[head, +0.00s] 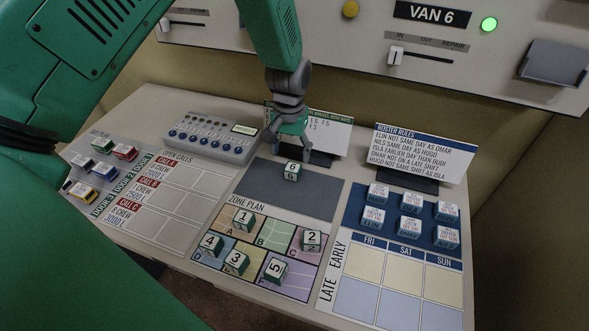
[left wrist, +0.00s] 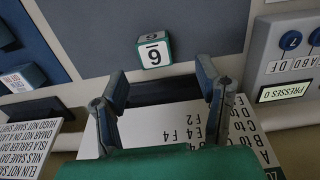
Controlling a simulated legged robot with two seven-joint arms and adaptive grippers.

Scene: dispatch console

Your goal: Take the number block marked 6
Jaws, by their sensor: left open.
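The number block marked 6 (head: 292,171) is a white and green cube. It sits alone on the dark grey panel above the zone plan. It also shows in the left wrist view (left wrist: 153,50), with its digit upside down, a little beyond my fingertips. My left gripper (head: 289,147) is open and empty, just behind and above the block. Its two fingers stand apart in the left wrist view (left wrist: 162,78), and the block is not between them. My right gripper is not in view.
Other number blocks, such as block 1 (head: 243,219) and block 5 (head: 275,271), stand on the zone plan (head: 296,285). A note card (head: 335,134) stands behind block 6. A grey button box (head: 210,137) is to its left, a roster rules card (head: 420,152) to its right.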

